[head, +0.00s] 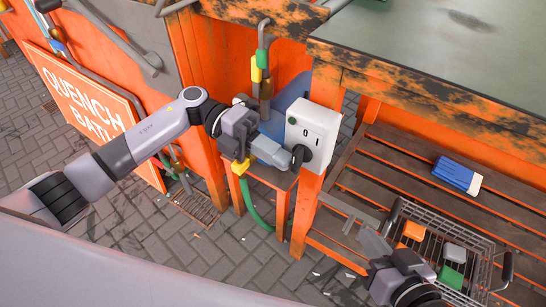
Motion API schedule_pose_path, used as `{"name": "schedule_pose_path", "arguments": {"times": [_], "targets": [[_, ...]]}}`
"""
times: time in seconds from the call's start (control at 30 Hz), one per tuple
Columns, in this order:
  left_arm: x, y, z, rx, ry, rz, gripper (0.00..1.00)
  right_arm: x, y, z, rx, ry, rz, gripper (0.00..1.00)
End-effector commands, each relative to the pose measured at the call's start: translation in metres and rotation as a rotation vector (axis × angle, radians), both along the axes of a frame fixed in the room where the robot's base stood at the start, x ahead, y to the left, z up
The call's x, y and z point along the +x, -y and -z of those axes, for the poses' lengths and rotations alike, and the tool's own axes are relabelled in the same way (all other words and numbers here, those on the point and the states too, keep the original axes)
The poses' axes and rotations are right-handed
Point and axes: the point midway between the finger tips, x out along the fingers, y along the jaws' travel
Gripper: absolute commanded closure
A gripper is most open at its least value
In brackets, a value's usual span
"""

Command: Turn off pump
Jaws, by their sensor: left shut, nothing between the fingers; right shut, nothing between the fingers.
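A white switch box (312,128) marked "0" and "1" is fixed to an orange post near the middle of the head view. A black rotary knob (301,155) sits low on its front. My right gripper (358,226) is shut and empty at the lower right, over the slatted bench, left of the wire basket. No pump can be made out for certain.
A wire basket (489,257) with orange, grey and green blocks stands on the slatted bench (395,165). A blue-and-white block (457,175) lies behind it. A worn worktop (440,45) overhangs at upper right. Pipes with yellow and green fittings (262,60) rise behind the box. A "QUENCH BATH" sign (85,95) stands left.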

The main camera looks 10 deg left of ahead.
Motion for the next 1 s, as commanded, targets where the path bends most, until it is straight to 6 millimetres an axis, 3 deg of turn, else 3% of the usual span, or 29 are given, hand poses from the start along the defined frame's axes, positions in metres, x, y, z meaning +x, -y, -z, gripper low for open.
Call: {"name": "schedule_pose_path", "arguments": {"times": [0.17, 0.6, 1.0], "targets": [[0.002, -0.004, -0.001, 0.004, 0.001, -0.002, 1.00, 0.000, 0.001, -0.001, -0.003, 0.000, 0.001, 1.00], [0.023, -0.062, -0.010, 0.001, 0.001, -0.002, 1.00, 0.000, 0.003, -0.002, -0.022, 0.003, 0.007, 1.00], [0.024, -0.066, -0.011, 0.001, 0.001, 0.000, 1.00, -0.001, 0.004, -0.001, -0.023, 0.002, 0.007, 1.00]]}}
